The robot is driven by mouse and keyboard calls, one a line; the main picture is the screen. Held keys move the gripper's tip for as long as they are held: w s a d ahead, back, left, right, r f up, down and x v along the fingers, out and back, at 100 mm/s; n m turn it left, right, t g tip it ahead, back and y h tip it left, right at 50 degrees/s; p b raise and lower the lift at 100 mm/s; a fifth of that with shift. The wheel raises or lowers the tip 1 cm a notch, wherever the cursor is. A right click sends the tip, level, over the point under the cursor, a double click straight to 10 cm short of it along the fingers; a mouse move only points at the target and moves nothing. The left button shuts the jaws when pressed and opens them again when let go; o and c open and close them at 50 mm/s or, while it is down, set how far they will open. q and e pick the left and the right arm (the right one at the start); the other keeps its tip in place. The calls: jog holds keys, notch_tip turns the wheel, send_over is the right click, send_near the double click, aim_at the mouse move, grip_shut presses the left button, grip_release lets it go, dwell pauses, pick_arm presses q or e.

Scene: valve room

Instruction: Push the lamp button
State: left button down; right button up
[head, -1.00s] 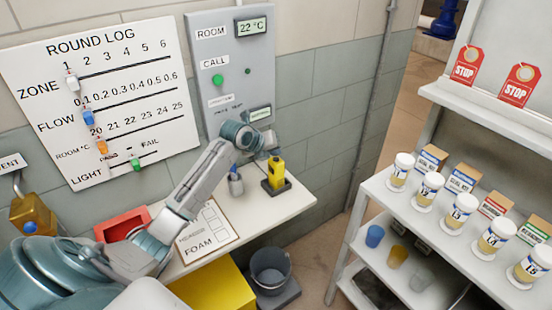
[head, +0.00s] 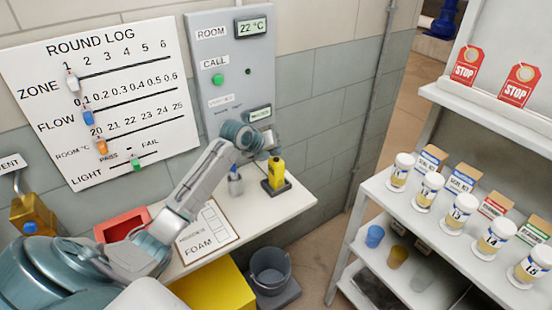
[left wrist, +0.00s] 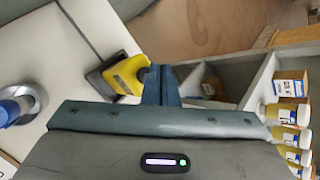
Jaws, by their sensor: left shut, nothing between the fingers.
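My left gripper (head: 272,152) is shut and empty, in front of the lower part of the grey wall panel (head: 203,50) and just above the yellow device. In the left wrist view its closed fingers (left wrist: 160,84) appear beside the yellow device (left wrist: 124,74). The panel has a green round button (head: 217,80) under a CALL label and a small dark green dot to its right. No label reading "lamp" can be made out. The arm and gripper hide part of the panel's lower area. My right gripper is not in view.
A ROUND LOG board (head: 115,90) hangs left of the panel. A white shelf (head: 405,215) with several jars stands at right.

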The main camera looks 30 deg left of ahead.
pick_arm(q)
jog(key=shift+f, duration=0.1)
dwell(0.4)
jog(key=shift+f+b, duration=0.3)
jog(key=shift+f, duration=0.25)
dwell(0.4)
jog(key=shift+r, duration=0.1)
jog(key=shift+r+p, duration=0.4)
jog(key=shift+r, duration=0.15)
